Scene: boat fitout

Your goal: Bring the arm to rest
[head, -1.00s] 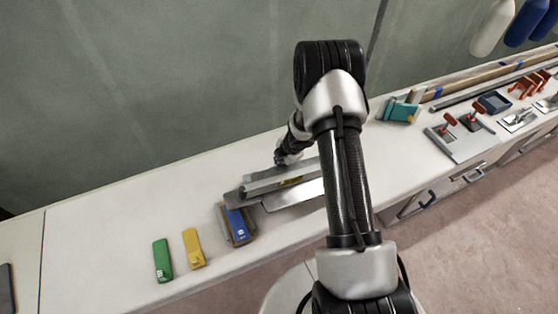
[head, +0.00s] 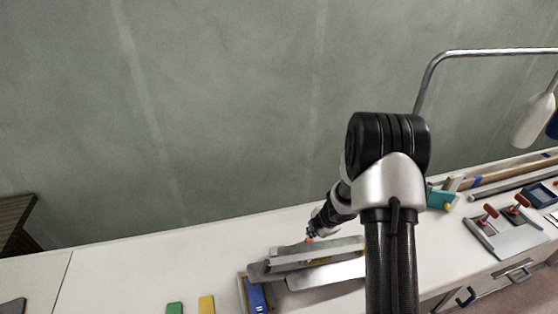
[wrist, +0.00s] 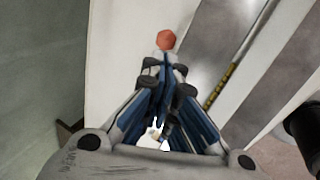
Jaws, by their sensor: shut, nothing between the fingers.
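My gripper (wrist: 165,68) is shut and empty in the wrist view, its blue-sided fingers drawn together. A small orange-red piece (wrist: 166,40) shows right at the fingertips; I cannot tell how far below them it is. In the head view my gripper (head: 309,238) is small and partly hidden behind my arm, just behind the grey metal channel (head: 310,253) on the bench. My arm rises from the bottom right of the head view and bends over towards the bench.
The white bench (head: 150,255) runs along a grey-green wall. A blue block (head: 256,296), a yellow block (head: 207,305) and a green block (head: 175,308) sit near its front edge. A teal tool (head: 440,198) and a plate with red-handled clamps (head: 495,232) stand to the right. A bent rail (head: 480,52) rises behind.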

